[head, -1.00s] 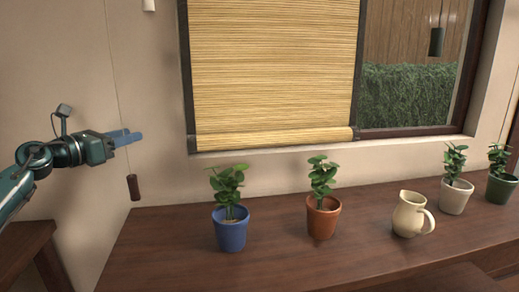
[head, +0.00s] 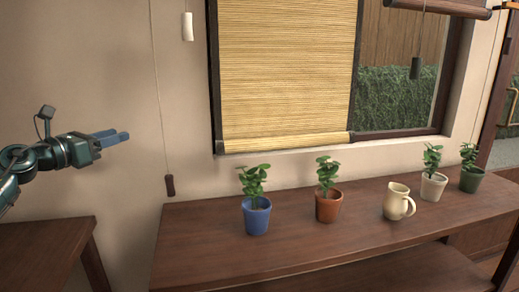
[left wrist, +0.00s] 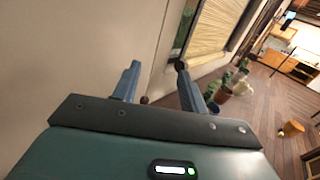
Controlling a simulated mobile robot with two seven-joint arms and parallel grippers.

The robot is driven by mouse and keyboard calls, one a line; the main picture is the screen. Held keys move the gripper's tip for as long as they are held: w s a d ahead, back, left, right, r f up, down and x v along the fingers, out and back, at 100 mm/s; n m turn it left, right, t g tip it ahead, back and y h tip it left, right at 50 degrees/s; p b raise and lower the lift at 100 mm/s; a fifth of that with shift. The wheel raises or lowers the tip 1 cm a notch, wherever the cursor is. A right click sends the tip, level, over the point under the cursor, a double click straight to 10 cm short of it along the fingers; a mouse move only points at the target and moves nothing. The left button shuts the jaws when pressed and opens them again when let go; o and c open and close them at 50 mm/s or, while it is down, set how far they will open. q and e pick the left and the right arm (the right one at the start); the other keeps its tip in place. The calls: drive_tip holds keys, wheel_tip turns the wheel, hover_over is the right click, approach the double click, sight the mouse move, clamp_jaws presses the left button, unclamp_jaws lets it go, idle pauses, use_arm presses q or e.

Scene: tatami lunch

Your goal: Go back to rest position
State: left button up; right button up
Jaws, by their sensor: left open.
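My left gripper (head: 122,136) is in the air at the left of the head view, in front of the bare wall. Its blue fingers are apart with nothing between them in the left wrist view (left wrist: 155,75). A cord with a dark wooden pull (head: 169,186) hangs to its right, apart from it. My right gripper is in neither view.
A dark wooden shelf (head: 300,255) carries a blue pot (head: 257,217), a terracotta pot (head: 328,207), a cream jug (head: 397,203), a pale pot (head: 433,187) and a green pot (head: 471,180). A bamboo blind (head: 285,75) half covers the window. A low table (head: 40,250) stands at lower left.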

use_arm(q)
drive_tip(key=s+d+f+n+t+p, duration=0.1)
drive_tip(key=s+d+f+n+p, duration=0.35)
drive_tip(key=d+f+n, duration=0.4)
drive_tip(key=s+d+f+n+t+p, duration=0.1)
drive_tip(key=s+d+f+n+p, duration=0.35)
drive_tip(key=d+f+n, duration=0.4)
drive_tip(key=s+d+f+n+g+y+p, duration=0.2)
drive_tip(key=s+f+n, duration=0.3)
drive_tip(key=s+n, duration=0.6)
drive_tip(key=s+d+f+n+g+y+p, duration=0.2)
drive_tip(key=s+f+n+g+y+p, duration=0.2)
drive_tip(key=s+n, duration=0.7)
drive_tip(key=s+f+p, duration=0.1)
drive_tip(key=s+f, duration=0.1)
drive_tip(key=s, duration=0.4)
drive_tip(key=shift+f+g+p, duration=0.15)
drive_tip(key=shift+g+p, duration=0.15)
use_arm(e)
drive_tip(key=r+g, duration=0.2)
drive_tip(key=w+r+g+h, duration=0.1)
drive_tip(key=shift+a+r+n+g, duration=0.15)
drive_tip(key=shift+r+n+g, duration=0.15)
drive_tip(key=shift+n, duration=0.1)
